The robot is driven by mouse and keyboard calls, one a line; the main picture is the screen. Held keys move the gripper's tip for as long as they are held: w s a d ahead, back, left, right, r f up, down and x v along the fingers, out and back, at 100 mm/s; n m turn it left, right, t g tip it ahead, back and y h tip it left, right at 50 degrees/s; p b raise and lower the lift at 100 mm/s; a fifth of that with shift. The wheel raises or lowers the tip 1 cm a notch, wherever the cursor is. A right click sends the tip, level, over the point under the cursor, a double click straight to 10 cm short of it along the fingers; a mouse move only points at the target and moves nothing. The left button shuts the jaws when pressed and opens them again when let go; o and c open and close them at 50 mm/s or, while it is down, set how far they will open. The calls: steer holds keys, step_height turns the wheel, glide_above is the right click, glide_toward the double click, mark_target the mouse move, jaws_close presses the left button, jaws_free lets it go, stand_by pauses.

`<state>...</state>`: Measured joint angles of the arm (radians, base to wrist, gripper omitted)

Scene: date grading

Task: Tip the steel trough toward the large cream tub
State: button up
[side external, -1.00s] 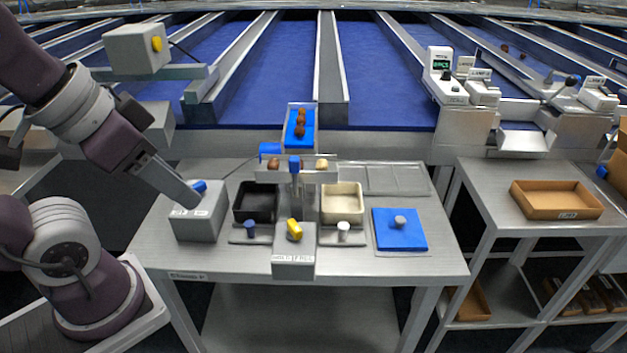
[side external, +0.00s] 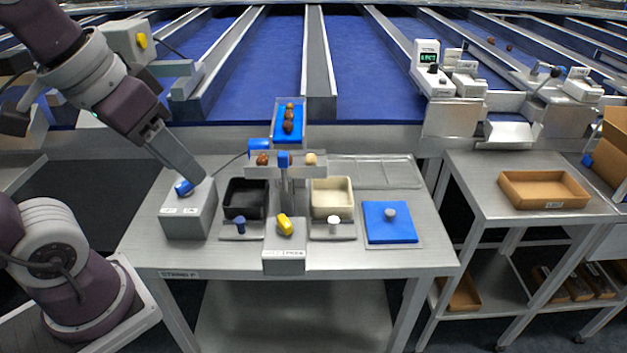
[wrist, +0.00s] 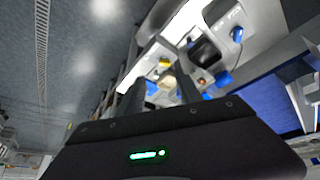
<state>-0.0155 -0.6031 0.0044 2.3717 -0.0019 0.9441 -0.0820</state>
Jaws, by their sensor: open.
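The large cream tub (side external: 333,212) stands below the right end, a black tub (side external: 246,213) below the left. My gripper (side external: 196,176) is open, pointing down at the blue knob (side external: 184,188) on a grey box (side external: 188,219); I cannot tell whether it touches. In the wrist view, the fingers (wrist: 157,95) are apart, with the black tub (wrist: 205,50) beyond.
A yellow lever (side external: 285,224) stands on a front box, with small knobs before the tubs. A blue pad (side external: 391,222) lies at right. Several dates rest on the blue chute (side external: 288,137) behind the trough. A cardboard tray (side external: 544,190) stands on the right table.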

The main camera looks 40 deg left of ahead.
steer(key=w+a+r+n+g, duration=0.1)
steer(key=w+a+n+g, duration=0.15)
steer(key=w, duration=0.75)
steer(key=n+g, duration=0.3)
steer(key=n, duration=0.2)
glide_above(283, 153)
steer(key=shift+t, duration=0.25)
step_height(283, 153, down, 6)
steer(key=shift+s+r, duration=0.1)
steer(key=shift+r, duration=0.1)
step_height(283, 153, down, 6)
steer(key=shift+f, duration=0.6)
jaws_close()
steer(key=shift+r, duration=0.1)
